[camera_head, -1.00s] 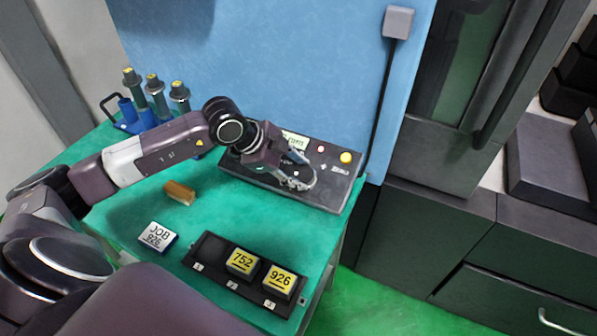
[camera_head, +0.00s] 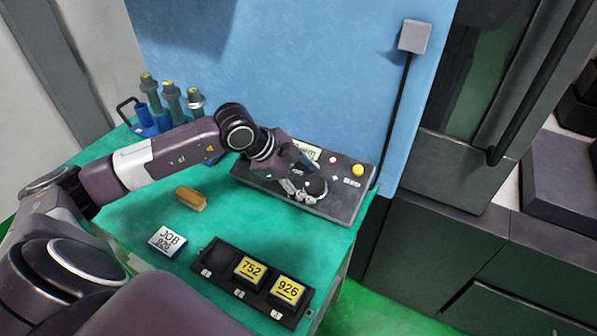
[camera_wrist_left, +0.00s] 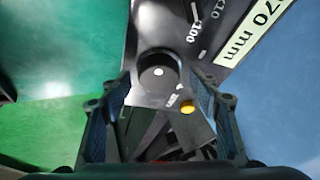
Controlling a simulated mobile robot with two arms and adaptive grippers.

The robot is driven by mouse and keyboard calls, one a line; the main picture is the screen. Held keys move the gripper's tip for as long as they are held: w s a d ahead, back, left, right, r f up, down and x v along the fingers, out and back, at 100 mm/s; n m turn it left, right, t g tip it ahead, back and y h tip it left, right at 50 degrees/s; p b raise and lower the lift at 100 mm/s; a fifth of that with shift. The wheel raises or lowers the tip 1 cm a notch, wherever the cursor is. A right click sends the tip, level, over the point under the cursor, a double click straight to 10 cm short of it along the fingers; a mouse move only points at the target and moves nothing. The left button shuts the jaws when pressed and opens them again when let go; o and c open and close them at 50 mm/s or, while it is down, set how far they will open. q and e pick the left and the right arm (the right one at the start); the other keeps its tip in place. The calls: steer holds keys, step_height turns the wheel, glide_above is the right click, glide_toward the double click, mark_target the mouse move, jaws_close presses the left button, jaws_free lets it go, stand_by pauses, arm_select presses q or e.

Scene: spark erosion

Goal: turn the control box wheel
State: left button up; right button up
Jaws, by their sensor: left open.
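The grey control box (camera_head: 347,203) lies at the back right of the green table. Its black round wheel (camera_head: 314,187) shows just right of my left gripper (camera_head: 298,187), which partly covers the box. In the left wrist view, the wheel (camera_wrist_left: 158,72) has a white dot on its top and sits between the tips of my left gripper (camera_wrist_left: 160,88). The fingers are spread apart, with a visible gap on each side of the wheel. Whether the tips reach down to the wheel's height cannot be told. My right gripper is not in view.
A black tray (camera_head: 219,256) with yellow number blocks, a JOB block (camera_head: 167,240) and a brown block (camera_head: 191,198) lie in front. Tool holders (camera_head: 172,97) stand at back left.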

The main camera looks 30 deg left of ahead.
arm_select(q)
steer(key=v, duration=1.1)
steer(key=shift+s+r, duration=0.1)
steer(key=shift+r, duration=0.05)
stand_by(0.4)
